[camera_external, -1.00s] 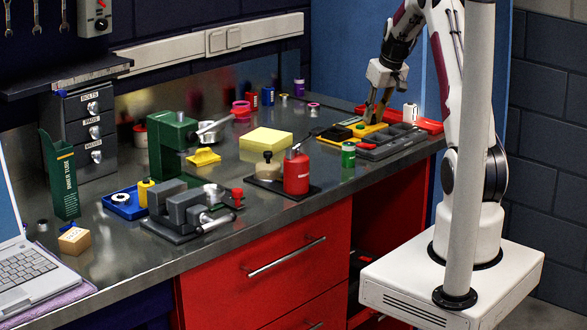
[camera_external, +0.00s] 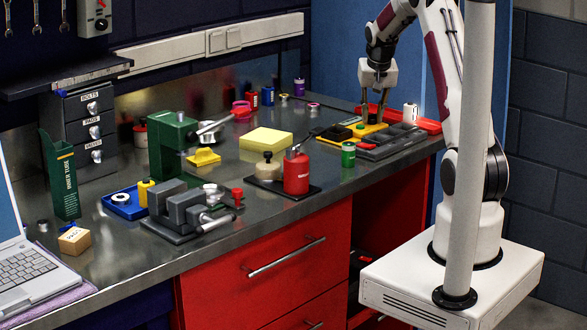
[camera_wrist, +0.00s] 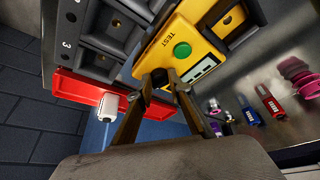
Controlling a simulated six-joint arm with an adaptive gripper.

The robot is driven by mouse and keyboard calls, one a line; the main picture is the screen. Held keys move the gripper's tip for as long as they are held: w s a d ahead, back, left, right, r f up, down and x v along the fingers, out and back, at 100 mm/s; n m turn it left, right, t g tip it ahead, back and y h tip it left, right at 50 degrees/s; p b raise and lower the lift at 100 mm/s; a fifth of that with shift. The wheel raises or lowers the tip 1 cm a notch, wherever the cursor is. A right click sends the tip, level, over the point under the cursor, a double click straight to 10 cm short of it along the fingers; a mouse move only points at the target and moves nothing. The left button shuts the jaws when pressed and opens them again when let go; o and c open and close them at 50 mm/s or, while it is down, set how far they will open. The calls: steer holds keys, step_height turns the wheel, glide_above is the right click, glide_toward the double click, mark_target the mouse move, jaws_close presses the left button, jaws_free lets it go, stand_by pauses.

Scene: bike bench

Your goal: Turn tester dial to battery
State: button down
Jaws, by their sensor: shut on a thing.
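The yellow tester (camera_external: 372,129) lies at the far right end of the bench. In the wrist view, its yellow face (camera_wrist: 194,38) shows a green button (camera_wrist: 182,51), the word TEST and a pale display window. My gripper (camera_external: 372,117) points down at the tester. In the wrist view, my gripper (camera_wrist: 161,80) has its fingertips close together on the dark dial at the tester's edge. The fingers mostly hide the dial, and I cannot read its setting.
A grey compartment tray (camera_external: 395,143) adjoins the tester. A red tray (camera_external: 428,126) with a white cylinder (camera_external: 410,112) stands behind it. A green can (camera_external: 348,155) stands in front. A red canister (camera_external: 296,174) is farther left.

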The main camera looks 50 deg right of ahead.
steer(key=shift+m, duration=0.4)
stand_by(0.3)
steer(key=c, duration=1.9)
jaws_free()
steer(key=shift+r, duration=0.2)
steer(key=shift+v, duration=5.85)
steer(key=shift+w+a, duration=0.15)
